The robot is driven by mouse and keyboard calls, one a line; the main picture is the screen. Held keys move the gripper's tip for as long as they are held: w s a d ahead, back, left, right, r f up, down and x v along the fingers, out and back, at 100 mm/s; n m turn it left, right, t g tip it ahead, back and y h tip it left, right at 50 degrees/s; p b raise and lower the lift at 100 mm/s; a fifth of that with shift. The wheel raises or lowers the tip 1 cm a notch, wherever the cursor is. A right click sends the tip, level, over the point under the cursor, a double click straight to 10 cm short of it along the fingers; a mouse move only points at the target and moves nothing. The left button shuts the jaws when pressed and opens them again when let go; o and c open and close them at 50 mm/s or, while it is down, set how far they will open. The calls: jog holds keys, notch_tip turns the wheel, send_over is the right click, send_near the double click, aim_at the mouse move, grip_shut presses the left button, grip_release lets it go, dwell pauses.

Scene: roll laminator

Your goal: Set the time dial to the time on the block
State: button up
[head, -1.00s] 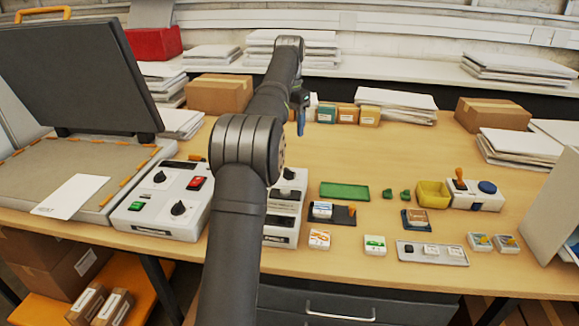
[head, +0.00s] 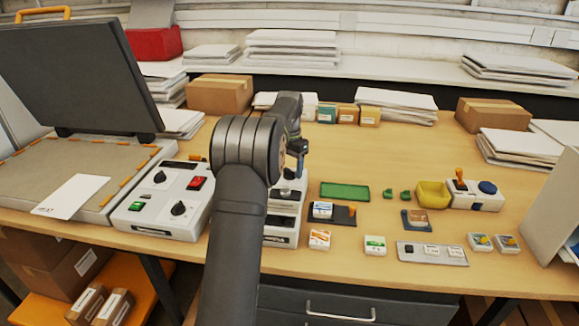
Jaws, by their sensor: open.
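The control box (head: 165,200) stands on the table at left, with two black dials, an upper dial (head: 159,177) and a lower dial (head: 178,208). Their labels are too small to read, so I cannot tell which sets the time. Small white blocks lie at the front: one with an orange mark (head: 319,240), one with a green mark (head: 375,245), and one with blue (head: 322,210) on a dark holder. Their print is unreadable. My gripper (head: 297,158) is open, pointing down above the white device right of the control box, apart from the dials. My arm partly hides that device.
The white device (head: 283,215) stands close to the control box. The press with its raised dark lid (head: 75,75) is at far left. A green tray (head: 344,191), a yellow bin (head: 432,194) and a grey plate (head: 432,253) lie at right. Bare table lies behind the tray.

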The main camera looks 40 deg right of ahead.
jog(key=shift+c, duration=0.2)
jog(key=c, duration=0.9)
jog(key=shift+c, duration=0.2)
jog(key=shift+n, duration=0.3)
jog(key=n, duration=1.1)
jog(key=o, duration=1)
